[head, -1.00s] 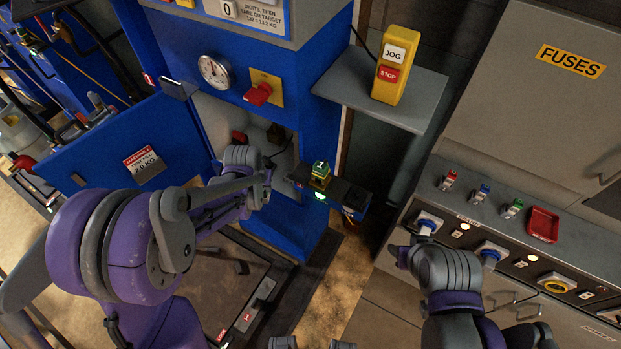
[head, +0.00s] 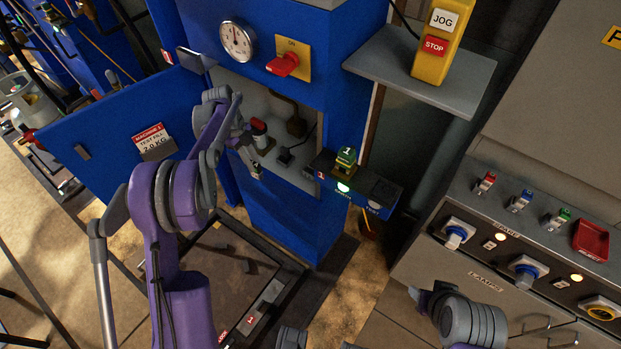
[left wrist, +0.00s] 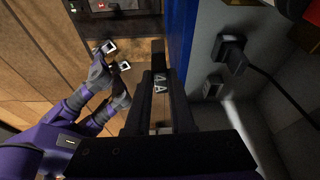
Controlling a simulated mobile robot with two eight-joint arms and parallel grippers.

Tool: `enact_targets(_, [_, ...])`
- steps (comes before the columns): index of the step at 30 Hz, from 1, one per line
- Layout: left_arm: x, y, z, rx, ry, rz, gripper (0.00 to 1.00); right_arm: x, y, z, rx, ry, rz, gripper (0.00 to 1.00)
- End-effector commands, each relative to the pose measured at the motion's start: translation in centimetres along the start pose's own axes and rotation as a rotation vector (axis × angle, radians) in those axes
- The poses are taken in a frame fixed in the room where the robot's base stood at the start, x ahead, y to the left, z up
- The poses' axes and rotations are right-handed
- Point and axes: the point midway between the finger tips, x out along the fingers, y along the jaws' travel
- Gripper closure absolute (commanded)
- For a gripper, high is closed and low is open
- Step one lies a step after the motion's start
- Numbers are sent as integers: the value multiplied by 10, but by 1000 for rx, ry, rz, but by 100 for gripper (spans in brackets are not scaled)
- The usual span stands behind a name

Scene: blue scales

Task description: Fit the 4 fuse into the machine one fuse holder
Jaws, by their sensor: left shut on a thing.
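My left gripper (head: 246,158) is at the front of the open compartment (head: 301,178) in the blue machine. The fuse is hard to make out in the head view. Inside the compartment are a red-topped part (head: 259,127), a dark block (head: 297,126) and a black plug-like block with a cable (head: 285,158); I cannot tell which is the fuse holder. The black block also shows in the left wrist view (left wrist: 231,50). My right gripper (head: 416,295) is low by the grey console, its fingers unclear.
The open blue door (head: 108,150) stands left of the compartment. A small shelf (head: 381,190) with a green-topped item (head: 346,158) juts out at its right. A grey shelf (head: 430,75) carries the yellow jog box (head: 441,45). The lamp console (head: 510,240) is at the right.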

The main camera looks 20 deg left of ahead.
Motion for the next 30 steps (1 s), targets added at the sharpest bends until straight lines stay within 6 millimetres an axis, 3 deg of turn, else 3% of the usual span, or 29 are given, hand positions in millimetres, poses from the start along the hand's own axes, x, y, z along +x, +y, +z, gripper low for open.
enact_targets(5, [2,-10,-7,63,-1,18,100,1,0,1,0,0,0,50])
enact_targets(21, [31,-100,-104,61,-2,16,100,-13,0,-8,0,5,0,50])
enact_targets(30, [37,-116,-121,59,-2,17,100,-16,0,-11,0,6,0,50])
